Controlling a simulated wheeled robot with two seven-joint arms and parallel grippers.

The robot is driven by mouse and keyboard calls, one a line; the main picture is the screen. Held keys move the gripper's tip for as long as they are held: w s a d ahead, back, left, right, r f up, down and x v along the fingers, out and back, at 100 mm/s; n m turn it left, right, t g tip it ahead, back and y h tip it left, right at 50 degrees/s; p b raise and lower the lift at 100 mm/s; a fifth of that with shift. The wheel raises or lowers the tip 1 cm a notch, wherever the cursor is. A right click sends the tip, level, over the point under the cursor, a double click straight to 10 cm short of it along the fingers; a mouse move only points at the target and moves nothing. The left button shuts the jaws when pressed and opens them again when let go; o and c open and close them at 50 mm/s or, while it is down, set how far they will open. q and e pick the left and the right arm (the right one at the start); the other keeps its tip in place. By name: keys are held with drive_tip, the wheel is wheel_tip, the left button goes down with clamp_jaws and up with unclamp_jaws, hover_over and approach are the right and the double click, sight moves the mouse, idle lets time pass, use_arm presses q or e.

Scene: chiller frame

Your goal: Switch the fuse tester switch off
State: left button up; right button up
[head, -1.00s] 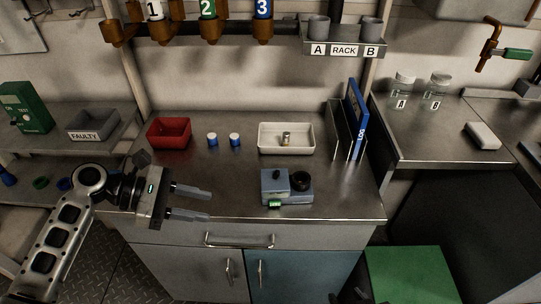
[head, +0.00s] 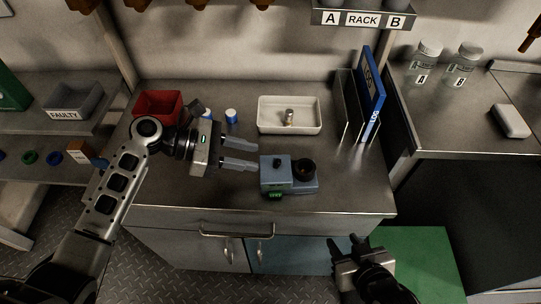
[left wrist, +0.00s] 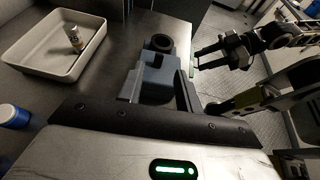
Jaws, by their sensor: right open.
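The fuse tester (head: 276,180) is a blue-grey box near the front of the metal counter. It has a small black switch (head: 277,162) on its top, a round black socket (head: 305,168) at its right and a small green label or light (head: 275,195) in front. Its lettering is too small to read. My left gripper (head: 256,155) is open and empty, just left of the tester, fingers pointing at it. The tester also shows in the left wrist view (left wrist: 155,75), beyond the gripper. My right gripper (head: 349,239) is open and empty, in front of the counter at lower right.
A file rack with a blue binder (head: 371,95) is at right. Counter right of the tester is clear.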

sight(277, 161)
use_arm(q)
drive_tip(key=x, duration=0.6)
drive_tip(key=shift+a, duration=0.1)
clamp_jaws()
